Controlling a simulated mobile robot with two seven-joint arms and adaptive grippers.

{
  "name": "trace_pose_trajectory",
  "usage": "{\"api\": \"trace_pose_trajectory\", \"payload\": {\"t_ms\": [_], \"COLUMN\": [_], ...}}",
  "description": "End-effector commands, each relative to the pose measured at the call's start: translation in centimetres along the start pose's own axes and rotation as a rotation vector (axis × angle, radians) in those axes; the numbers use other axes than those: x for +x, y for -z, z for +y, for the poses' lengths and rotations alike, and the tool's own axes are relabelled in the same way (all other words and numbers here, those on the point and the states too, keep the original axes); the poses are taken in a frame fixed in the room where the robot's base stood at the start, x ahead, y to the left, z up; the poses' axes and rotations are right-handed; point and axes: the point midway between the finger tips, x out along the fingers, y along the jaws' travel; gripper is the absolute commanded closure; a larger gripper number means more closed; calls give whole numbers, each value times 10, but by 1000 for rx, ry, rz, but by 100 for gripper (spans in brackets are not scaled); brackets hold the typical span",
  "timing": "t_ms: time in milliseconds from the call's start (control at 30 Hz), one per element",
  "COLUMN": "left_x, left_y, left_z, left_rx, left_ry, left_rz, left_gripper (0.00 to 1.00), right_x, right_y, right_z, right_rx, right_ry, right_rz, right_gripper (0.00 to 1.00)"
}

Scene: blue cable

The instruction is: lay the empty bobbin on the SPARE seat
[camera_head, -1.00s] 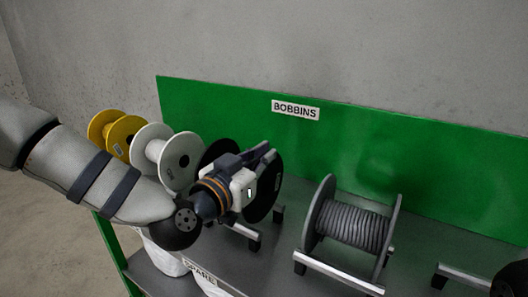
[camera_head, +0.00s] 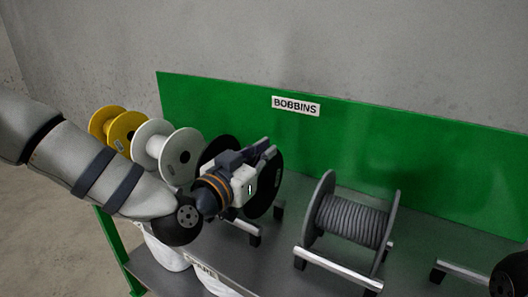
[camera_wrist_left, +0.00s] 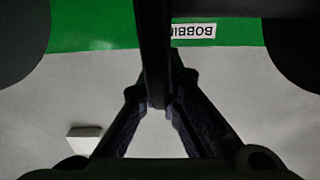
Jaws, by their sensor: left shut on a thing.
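A black empty bobbin (camera_head: 264,194) is in my left gripper (camera_head: 262,158), which is shut on its middle between the two flanges. In the left wrist view the fingers (camera_wrist_left: 158,108) close around a dark bar, with the dark flanges (camera_wrist_left: 298,45) at both sides. The bobbin is upright, over or on the metal rails of a seat (camera_head: 242,224) behind the SPARE label (camera_head: 203,268). I cannot tell whether it touches the rails. My gripper and wrist hide part of the bobbin and seat. My right gripper is not in view.
A grey-wound bobbin (camera_head: 350,222) sits on rails to the right. White (camera_head: 182,158) and yellow (camera_head: 126,132) bobbins stand at the left. A green back panel (camera_head: 220,110) with a BOBBINS label (camera_head: 296,106) stands behind. Another rail (camera_head: 462,274) is at the lower right.

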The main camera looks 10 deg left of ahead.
Motion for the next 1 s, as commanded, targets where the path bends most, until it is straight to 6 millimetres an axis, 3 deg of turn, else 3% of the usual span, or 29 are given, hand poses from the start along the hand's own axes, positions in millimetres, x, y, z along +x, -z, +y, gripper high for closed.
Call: {"api": "trace_pose_trajectory", "payload": {"t_ms": [1000], "left_x": [0], "left_y": [-11], "left_z": [0], "left_rx": [1], "left_ry": [0], "left_rz": [3], "left_gripper": [100], "right_x": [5], "right_y": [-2], "right_z": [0], "right_rx": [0], "right_ry": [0], "right_rz": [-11], "right_gripper": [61]}}
